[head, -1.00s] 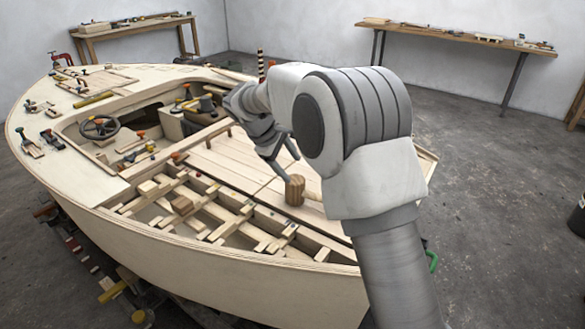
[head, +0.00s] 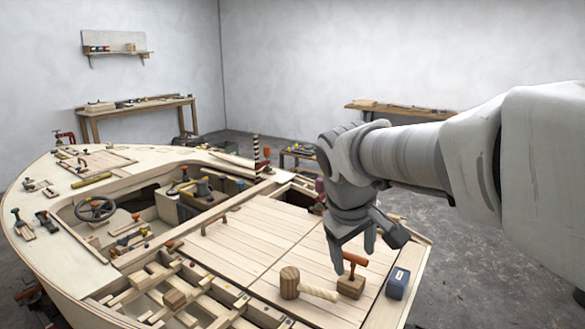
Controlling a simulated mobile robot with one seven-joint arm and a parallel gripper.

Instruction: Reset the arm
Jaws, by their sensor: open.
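My gripper (head: 352,246) is open and points down in the head view. It hangs over the right part of the planked deck (head: 258,240) of the plywood boat hull. My arm reaches in from the right edge of the picture. A small wooden block with an orange-red handle (head: 352,280) stands just below the fingertips. The fingers appear empty. Whether they touch the handle I cannot tell.
A wooden mallet (head: 291,283) lies on the deck left of the block, and a blue box (head: 397,284) stands right of it. A steering wheel (head: 95,209) and several tools sit in the cockpit. Workbenches (head: 140,104) line the walls.

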